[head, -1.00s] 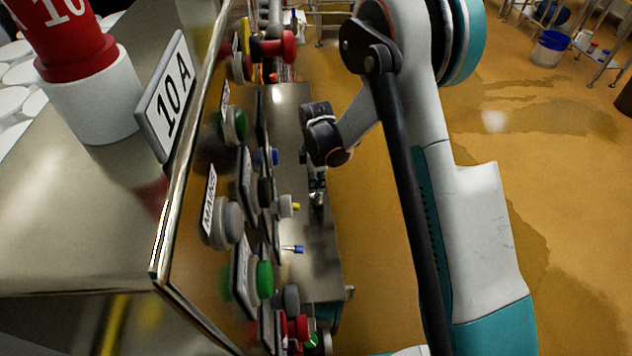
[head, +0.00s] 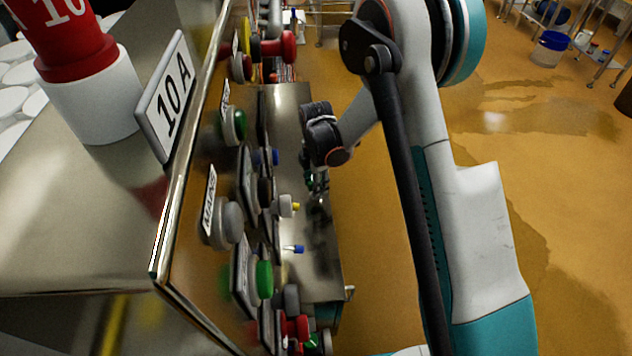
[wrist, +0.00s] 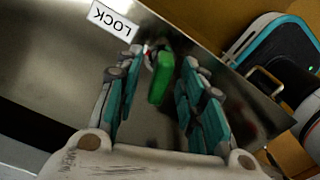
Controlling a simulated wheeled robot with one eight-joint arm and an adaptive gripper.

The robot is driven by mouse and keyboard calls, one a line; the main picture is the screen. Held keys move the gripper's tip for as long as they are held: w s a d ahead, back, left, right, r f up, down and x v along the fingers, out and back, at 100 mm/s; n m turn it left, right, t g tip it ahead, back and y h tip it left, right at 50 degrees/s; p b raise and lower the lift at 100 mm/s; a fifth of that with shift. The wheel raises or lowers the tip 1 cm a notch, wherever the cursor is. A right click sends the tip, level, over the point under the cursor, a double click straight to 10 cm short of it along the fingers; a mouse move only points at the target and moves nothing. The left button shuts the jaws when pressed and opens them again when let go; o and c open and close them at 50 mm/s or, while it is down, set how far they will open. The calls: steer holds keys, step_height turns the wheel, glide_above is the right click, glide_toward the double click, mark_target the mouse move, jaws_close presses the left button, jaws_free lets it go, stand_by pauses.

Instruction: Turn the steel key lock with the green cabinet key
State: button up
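The green cabinet key (wrist: 161,78) shows its green head in the wrist view, between the two fingers of my gripper (wrist: 162,64). The fingers stand apart on both sides of it, with a visible gap on the right; my gripper is open. The key's far end meets a small red and white spot by the steel panel; I cannot tell whether it sits in the steel key lock, whose face is hidden. A LOCK label (wrist: 114,20) is on the panel just left of the key. In the head view my gripper (head: 312,183) is small and partly hidden beside the panel.
The panel edge carries several knobs and buttons, including a green button (head: 264,279), a grey MAINS knob (head: 227,224) and a red knob (head: 280,47). A 10 A sign (head: 165,97) stands on the steel top. Orange floor (head: 540,140) lies open at the right.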

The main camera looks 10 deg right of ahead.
steer(key=s+d+r+m+t, duration=0.1)
steer(key=s+d+r+m, duration=0.1)
steer(key=r, duration=0.9)
steer(key=s+d+r+m+t, duration=0.1)
steer(key=s+d+r+m, duration=0.15)
steer(key=r, duration=0.75)
steer(key=s+d+r+m+t, duration=0.1)
steer(key=s+d+r+m, duration=0.1)
steer(key=s+m, duration=0.3)
steer(key=s+d+r+m+t, duration=0.2)
steer(key=s+m, duration=0.4)
steer(key=s, duration=0.4)
steer(key=s+d+r+m+t, duration=0.2)
steer(key=s+d+r+m, duration=0.2)
steer(key=s+r+m, duration=0.1)
steer(key=s+m, duration=0.1)
steer(key=s, duration=0.1)
steer(key=shift+s+d+r, duration=0.2)
steer(key=shift+s, duration=0.1)
